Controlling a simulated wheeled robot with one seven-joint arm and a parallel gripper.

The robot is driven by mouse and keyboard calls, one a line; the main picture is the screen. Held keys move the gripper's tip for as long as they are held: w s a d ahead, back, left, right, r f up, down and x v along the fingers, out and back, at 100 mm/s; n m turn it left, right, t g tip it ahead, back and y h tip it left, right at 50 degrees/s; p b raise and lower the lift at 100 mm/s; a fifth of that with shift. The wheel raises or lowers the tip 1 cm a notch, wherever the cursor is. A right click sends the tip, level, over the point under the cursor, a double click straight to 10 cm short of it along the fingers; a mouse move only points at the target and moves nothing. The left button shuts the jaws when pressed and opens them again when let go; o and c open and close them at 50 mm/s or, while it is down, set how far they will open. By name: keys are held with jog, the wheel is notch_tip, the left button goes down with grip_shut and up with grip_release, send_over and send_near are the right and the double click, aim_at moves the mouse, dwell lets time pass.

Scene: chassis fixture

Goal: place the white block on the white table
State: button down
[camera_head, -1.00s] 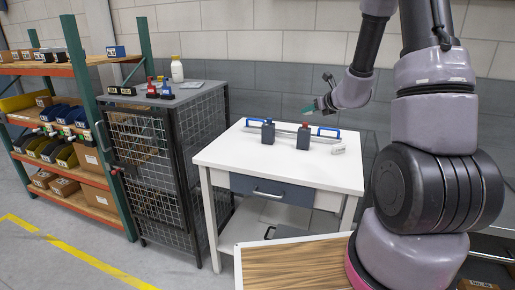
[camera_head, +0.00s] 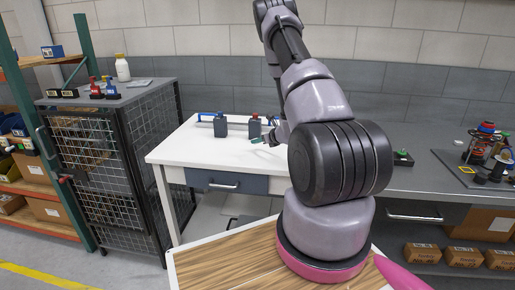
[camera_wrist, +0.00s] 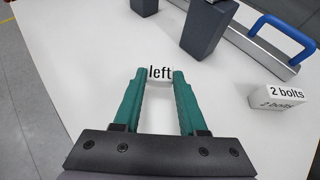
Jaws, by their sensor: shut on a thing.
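In the wrist view my gripper (camera_wrist: 159,80) has its green fingers shut on a small white block (camera_wrist: 160,74) marked "left". The block sits between the fingertips, over the white table (camera_wrist: 90,60). Whether it touches the tabletop I cannot tell. A second white block (camera_wrist: 277,97), marked "2 bolts", lies on the table to the right, apart from my gripper. In the head view my gripper (camera_head: 257,140) is low over the back right of the white table (camera_head: 190,150); the held block is too small to make out there.
A mesh cabinet (camera_head: 110,150) stands to the left. The table's front left is clear.

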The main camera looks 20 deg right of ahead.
jog(key=shift+f, duration=1.95)
jog(key=shift+f, duration=0.2)
jog(key=shift+c, duration=2.3)
grip_release()
jog(key=shift+r, duration=0.15)
